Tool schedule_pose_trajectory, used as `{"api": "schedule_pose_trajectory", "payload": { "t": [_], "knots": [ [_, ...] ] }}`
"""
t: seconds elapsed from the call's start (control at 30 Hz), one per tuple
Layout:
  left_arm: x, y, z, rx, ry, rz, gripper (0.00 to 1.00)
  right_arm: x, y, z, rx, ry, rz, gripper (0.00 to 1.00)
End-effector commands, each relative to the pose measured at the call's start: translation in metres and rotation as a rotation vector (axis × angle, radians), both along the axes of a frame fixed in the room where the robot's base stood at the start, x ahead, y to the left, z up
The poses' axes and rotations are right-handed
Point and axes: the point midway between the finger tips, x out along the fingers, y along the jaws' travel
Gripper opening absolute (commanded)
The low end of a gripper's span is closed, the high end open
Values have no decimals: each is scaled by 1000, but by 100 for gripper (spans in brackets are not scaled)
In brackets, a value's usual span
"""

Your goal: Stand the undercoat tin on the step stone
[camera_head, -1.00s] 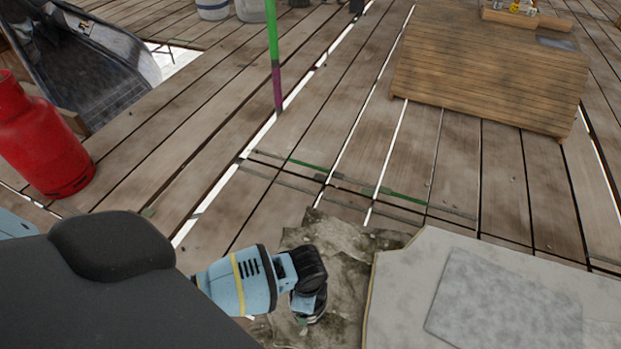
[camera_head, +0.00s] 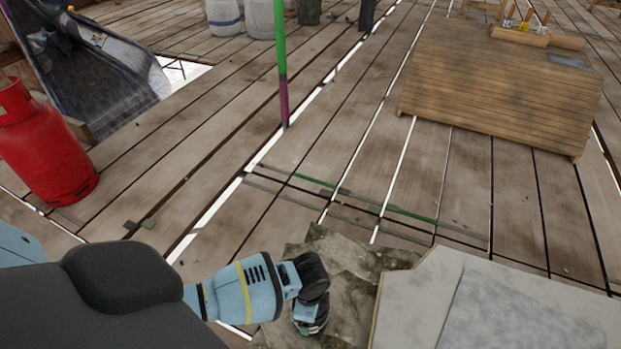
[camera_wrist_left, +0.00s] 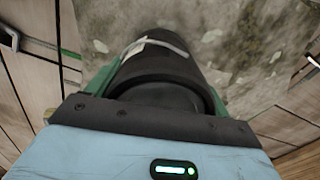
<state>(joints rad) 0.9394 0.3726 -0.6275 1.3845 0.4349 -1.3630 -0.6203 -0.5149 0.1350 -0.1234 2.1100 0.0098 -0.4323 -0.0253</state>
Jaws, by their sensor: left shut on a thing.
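My left gripper (camera_head: 311,318) reaches down over the rough, mottled grey step stone (camera_head: 352,262) in the head view. In the left wrist view, its green-edged fingers (camera_wrist_left: 160,80) are shut around a dark cylinder, which looks like the undercoat tin (camera_wrist_left: 158,62). A pale grey band crosses the tin's far end; no label is readable. The step stone (camera_wrist_left: 238,35) fills the background beyond it. I cannot tell whether the tin touches the stone. My arm hides part of the stone in the head view. My right gripper is not in view.
A pale stone slab (camera_head: 415,310) adjoins the step stone on the right. A red gas cylinder (camera_head: 42,150) stands at left. A green and purple pole (camera_head: 281,65) rises from the plank deck. A slatted wooden panel (camera_head: 500,88) lies at back right. Planks between are mostly clear.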

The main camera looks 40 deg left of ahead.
Motion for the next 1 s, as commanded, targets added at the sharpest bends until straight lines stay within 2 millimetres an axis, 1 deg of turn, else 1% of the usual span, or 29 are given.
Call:
{"api": "schedule_pose_trajectory", "payload": {
  "t": [0.07,0.23,0.27,0.4,0.63,0.73,0.87,1.0],
  "knots": [
    [1,0,2,0,-4,0,41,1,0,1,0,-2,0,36],
    [1,0,-2,-1,-3,0,41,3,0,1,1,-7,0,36],
    [0,0,-2,0,-1,0,83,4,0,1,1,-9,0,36],
    [0,0,-2,0,-1,0,100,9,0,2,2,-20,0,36],
    [0,0,-2,0,-1,0,100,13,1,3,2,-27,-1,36],
    [0,0,4,1,-2,0,100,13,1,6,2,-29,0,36],
    [1,1,24,1,-4,0,100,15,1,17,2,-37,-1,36],
    [2,0,53,0,-7,-1,100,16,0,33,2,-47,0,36]
  ]
}}
